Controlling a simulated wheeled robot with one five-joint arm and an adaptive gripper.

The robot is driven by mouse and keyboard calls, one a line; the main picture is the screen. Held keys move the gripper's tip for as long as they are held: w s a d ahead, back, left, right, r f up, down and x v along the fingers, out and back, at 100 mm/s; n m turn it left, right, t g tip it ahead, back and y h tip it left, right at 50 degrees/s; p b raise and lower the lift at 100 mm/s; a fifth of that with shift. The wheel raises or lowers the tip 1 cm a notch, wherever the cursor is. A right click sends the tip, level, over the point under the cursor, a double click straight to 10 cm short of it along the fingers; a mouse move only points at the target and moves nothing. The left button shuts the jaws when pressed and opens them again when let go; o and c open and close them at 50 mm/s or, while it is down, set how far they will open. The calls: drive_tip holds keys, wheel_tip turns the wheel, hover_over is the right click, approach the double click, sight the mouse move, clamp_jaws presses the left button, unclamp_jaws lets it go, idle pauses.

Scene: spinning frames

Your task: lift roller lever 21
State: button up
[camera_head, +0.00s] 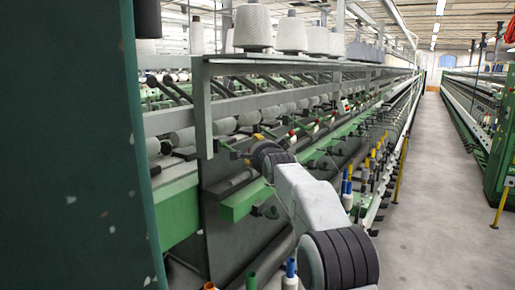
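My pale grey arm with dark ribbed joints reaches from the bottom right toward the spinning frame. My gripper (244,153) is at its far end, small and mostly hidden by the wrist joint, close to the frame's near end. Whether its fingers are open or shut does not show. Several dark slanted levers (222,88) stand in a row above a line of pale grey rollers (222,127). No number is readable, so I cannot tell which is roller lever 21.
White yarn cones (252,27) stand on top of the spinning frame (215,185). A large dark green panel (70,150) blocks the left. Coloured bobbins (347,190) line the frame's lower edge. The grey aisle floor (440,200) is clear, with another machine (500,135) at right.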

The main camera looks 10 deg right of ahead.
drive_tip(key=shift+w, duration=0.1)
clamp_jaws()
idle(0.5)
